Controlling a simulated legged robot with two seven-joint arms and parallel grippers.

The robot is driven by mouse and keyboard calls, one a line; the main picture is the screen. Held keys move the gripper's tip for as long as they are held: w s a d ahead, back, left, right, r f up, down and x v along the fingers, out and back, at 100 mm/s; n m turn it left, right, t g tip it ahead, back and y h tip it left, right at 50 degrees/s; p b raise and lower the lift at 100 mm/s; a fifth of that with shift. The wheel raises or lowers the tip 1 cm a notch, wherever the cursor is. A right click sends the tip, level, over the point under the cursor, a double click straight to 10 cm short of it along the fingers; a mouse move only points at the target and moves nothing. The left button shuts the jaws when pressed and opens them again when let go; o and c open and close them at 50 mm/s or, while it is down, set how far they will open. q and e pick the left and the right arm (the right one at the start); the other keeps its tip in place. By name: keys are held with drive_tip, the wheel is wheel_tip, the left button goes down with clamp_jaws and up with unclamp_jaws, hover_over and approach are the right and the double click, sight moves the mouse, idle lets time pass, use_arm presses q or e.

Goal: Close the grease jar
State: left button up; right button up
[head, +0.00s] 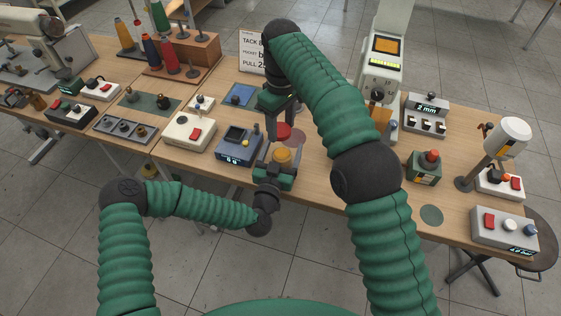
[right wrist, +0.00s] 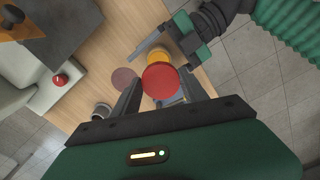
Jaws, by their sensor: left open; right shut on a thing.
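The grease jar, an amber-yellow pot (head: 283,156), stands near the table's front edge. It also shows in the right wrist view (right wrist: 157,55), partly hidden by the red lid. My left gripper (head: 279,168) is open at the jar, with its fingers low beside it; contact cannot be told. My right gripper (head: 282,118) points down above the jar, shut on the round red lid (head: 283,131). In the right wrist view the lid (right wrist: 160,80) sits between the fingertips. The lid appears apart from the jar and above it.
A reddish round mark (head: 298,137) lies on the table just right of the jar. A blue-grey device with a display (head: 238,147) stands left of it. A white machine (head: 381,75) stands behind my right arm. A green box with a red-orange top (head: 425,168) stands to the right.

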use_arm(q)
drive_tip(key=shift+d, duration=0.3)
drive_tip(key=c, duration=0.8)
use_arm(e)
drive_tip(key=shift+d, duration=0.3)
use_arm(q)
drive_tip(key=shift+a, duration=0.1)
clamp_jaws()
use_arm(e)
drive_tip(key=shift+a, duration=0.1)
hover_over(283, 154)
drive_tip(key=shift+f, duration=2.4)
drive_tip(key=shift+f, duration=0.9)
drive_tip(key=shift+f, duration=0.55)
